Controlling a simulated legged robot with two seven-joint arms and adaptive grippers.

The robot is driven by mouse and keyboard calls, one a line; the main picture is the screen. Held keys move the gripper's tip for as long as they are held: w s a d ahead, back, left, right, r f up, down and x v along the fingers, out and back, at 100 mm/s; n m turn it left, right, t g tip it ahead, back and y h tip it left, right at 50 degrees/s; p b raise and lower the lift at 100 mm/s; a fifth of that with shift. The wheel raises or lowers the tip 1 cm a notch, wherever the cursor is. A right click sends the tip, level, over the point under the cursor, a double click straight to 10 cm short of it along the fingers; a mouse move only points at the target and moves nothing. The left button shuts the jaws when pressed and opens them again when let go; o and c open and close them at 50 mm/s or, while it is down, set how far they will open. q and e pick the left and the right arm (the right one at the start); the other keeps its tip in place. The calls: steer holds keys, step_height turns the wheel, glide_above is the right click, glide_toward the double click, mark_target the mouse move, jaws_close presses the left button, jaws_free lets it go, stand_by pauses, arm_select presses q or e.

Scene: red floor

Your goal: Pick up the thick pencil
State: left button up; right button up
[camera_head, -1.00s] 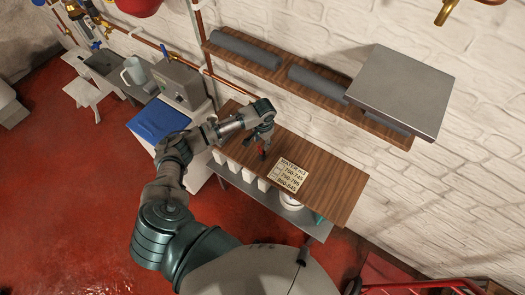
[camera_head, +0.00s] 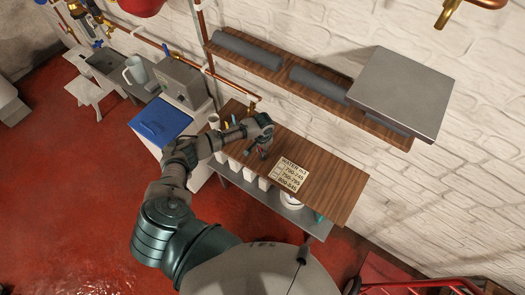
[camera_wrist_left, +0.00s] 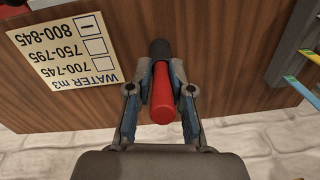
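The thick pencil (camera_wrist_left: 161,92) is red with a black far end in the left wrist view. In the head view only a small red part of it (camera_head: 263,154) shows, near the left part of the wooden shelf top. My left gripper (camera_wrist_left: 162,75) has one finger on each side of the pencil, and the fingertips appear to press its sides. In the head view this gripper (camera_head: 262,146) points down at the wood. The red end points back toward my palm, between the fingers. The black end lies close to the wood; its contact is hidden. My right gripper is not in view.
The wooden shelf top (camera_head: 332,196) carries a paper label (camera_head: 291,173), right of the gripper. White containers (camera_head: 263,182) stand below it. An upper shelf (camera_head: 267,70) with grey rolls (camera_head: 246,50) and a metal box (camera_head: 400,88) runs along the wall behind. A blue-lidded bin (camera_head: 160,121) is at left.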

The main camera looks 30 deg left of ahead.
arm_select(q)
jaws_close()
steer(key=shift+a, duration=0.1)
steer(key=shift+a, duration=0.1)
